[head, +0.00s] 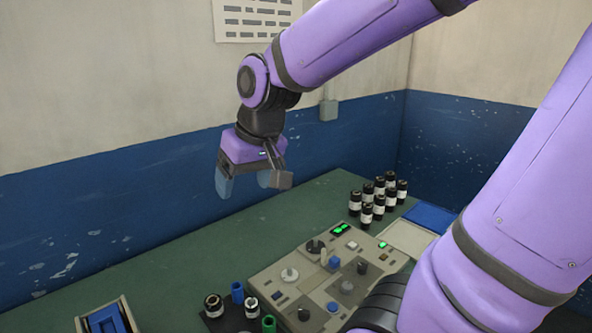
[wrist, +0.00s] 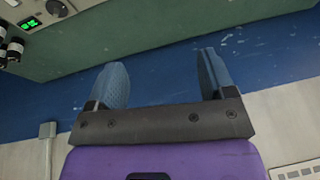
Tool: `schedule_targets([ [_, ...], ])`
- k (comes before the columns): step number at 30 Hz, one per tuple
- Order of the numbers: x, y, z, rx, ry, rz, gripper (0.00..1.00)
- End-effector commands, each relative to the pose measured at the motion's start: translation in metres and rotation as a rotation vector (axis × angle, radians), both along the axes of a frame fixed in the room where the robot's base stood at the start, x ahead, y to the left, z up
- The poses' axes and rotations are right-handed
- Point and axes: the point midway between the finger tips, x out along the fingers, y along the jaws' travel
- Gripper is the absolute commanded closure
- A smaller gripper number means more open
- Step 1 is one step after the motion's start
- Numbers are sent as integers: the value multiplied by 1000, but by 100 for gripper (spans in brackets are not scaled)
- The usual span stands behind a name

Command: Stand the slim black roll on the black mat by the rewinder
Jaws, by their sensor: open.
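My gripper (head: 246,186) is raised above the green bench near the blue wall, with its blue-grey fingers apart and nothing between them. The wrist view also shows it empty (wrist: 163,75). A black mat (head: 228,322) lies at the bottom of the head view, left of the beige machine (head: 290,270). Two dark rolls with pale labels, the left roll (head: 213,306) and the right roll (head: 251,308), stand there with a blue roll (head: 237,292) and a green roll (head: 268,324). Several black rolls (head: 367,216) stand at the back right. I cannot tell which is the slim one.
The green bench top (head: 150,275) is clear on the left. A beige-framed unit with a blue part (head: 105,318) sits at the lower left. Knobs and spindles rise from the machine. A blue panel (head: 430,216) lies at the right, partly behind my arm.

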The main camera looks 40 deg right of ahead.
Motion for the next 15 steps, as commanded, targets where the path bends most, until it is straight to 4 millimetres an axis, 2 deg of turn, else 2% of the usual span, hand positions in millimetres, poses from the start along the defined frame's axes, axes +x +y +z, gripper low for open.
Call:
schedule_targets([
  [1,-11,-3,9,-9,-22,3,24],
  [6,-48,-11,29,-47,-75,15,24],
  [12,-86,-19,43,-94,-124,21,24],
  [15,-97,-20,45,-109,-136,22,24],
])
